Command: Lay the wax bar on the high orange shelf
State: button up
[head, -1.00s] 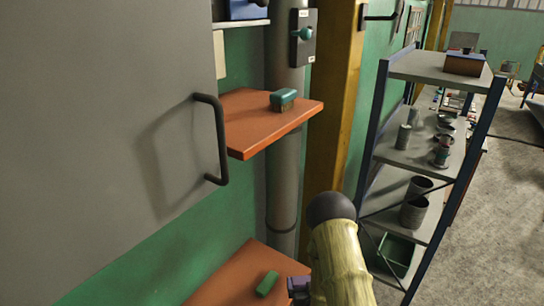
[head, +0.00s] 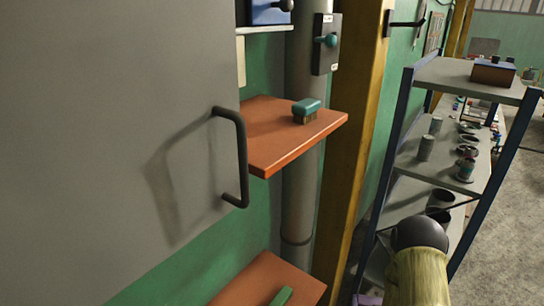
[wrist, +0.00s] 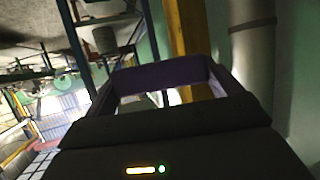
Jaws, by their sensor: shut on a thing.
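The high orange shelf (head: 262,146) juts from the green wall in the head view. My gripper (wrist: 165,78) is shut on a purple bar (wrist: 160,77), which I take as the wax bar, lying across the fingertips in the wrist view. In the head view only a purple scrap (head: 368,299) shows at the bottom edge, below the high shelf and to its right. The rest of the gripper is cut off there.
A lower orange shelf (head: 262,275) holds a green block (head: 282,297). A large grey door (head: 110,120) with a dark handle (head: 240,160) stands left of the high shelf. A grey pipe (head: 300,190), a yellow post (head: 350,130) and a blue-framed rack (head: 405,170) stand to the right.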

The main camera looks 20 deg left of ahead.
jog(key=shift+r, duration=0.1)
jog(key=w+d+r+p, duration=0.1)
jog(key=w+r+p, duration=0.1)
jog(key=w+r, duration=1.5)
jog(key=w+a+r+n+y, duration=0.1)
jog(key=w+a+r, duration=0.1)
jog(key=r, duration=1)
jog(key=w+a+r+y, duration=0.1)
jog(key=r, duration=1.2)
jog(key=s+a+r+n+g+y, duration=0.1)
jog(key=s+a+r+n+y, duration=0.15)
jog(key=a+r, duration=0.55)
jog(key=s+a+r+n+g+y, duration=0.15)
jog(key=s+a+r, duration=0.3)
jog(key=r, duration=0.55)
jog(key=s+a+r+n+g+y, duration=0.3)
jog(key=s+a+n, duration=0.1)
jog(key=s+a, duration=0.3)
jog(key=s+a+r+n+g+y, duration=0.3)
jog(key=s+a, duration=0.3)
jog(key=s, duration=0.5)
jog(key=shift+a+n+b, duration=0.35)
jog(key=shift+n, duration=0.45)
